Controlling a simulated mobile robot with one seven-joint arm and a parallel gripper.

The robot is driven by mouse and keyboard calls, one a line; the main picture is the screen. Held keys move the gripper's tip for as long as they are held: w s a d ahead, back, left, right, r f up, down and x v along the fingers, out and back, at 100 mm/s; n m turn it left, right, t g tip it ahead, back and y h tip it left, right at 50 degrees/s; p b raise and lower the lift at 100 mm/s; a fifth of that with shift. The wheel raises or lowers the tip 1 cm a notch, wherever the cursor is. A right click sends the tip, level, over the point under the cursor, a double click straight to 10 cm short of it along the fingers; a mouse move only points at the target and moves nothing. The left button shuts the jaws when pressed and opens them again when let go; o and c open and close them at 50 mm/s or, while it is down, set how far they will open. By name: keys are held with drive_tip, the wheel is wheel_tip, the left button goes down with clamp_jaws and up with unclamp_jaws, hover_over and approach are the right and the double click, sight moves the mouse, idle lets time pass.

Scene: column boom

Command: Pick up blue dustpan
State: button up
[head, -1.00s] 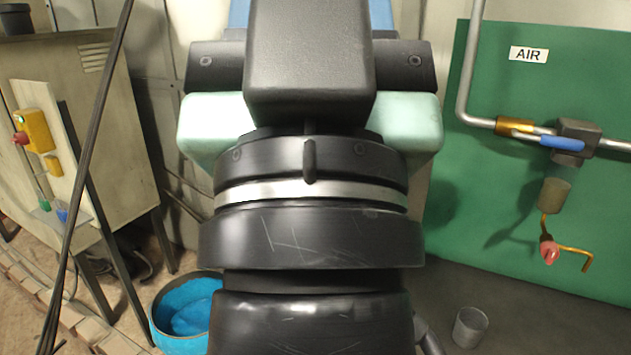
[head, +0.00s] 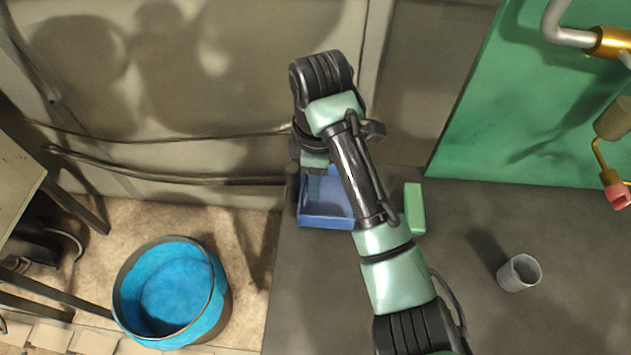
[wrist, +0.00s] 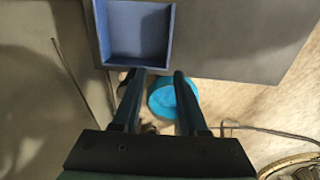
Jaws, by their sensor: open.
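The blue dustpan (head: 318,214) lies on the grey surface near its left edge, partly hidden behind my arm in the head view. In the wrist view the dustpan (wrist: 138,32) is a shallow open tray with raised walls at the top of the picture. My gripper (wrist: 156,78) is open with nothing between its fingers. Its fingertips show just below the dustpan's near wall in the wrist view, apart from each other. In the head view the gripper (head: 315,178) points down over the dustpan. I cannot tell if they touch.
A blue-lined bucket (head: 168,298) stands on the floor left of the grey surface. A green block (head: 414,208) and a grey cup (head: 519,272) are to the right. A wall and a green panel (head: 550,105) with pipes close off the back.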

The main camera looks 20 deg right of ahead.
sight(320, 216)
drive_tip(key=shift+g, duration=0.3)
drive_tip(key=f+b, duration=0.1)
drive_tip(key=f, duration=0.1)
drive_tip(key=s+f+b, duration=0.1)
drive_tip(key=f, duration=0.2)
drive_tip(key=f+b, duration=0.1)
drive_tip(key=f, duration=0.1)
drive_tip(key=shift+s+d+f, duration=0.25)
drive_tip(key=shift+s+d, duration=0.05)
drive_tip(key=shift+d, duration=0.05)
drive_tip(key=shift+w+a+f+p, duration=0.1)
drive_tip(key=shift+f+p, duration=0.15)
drive_tip(key=shift+f, duration=1.25)
drive_tip(key=shift+w+f+p, duration=0.1)
drive_tip(key=shift+f+p, duration=0.1)
drive_tip(key=shift+f, duration=1.3)
drive_tip(key=shift+c, duration=0.3)
clamp_jaws()
drive_tip(key=shift+r, duration=0.1)
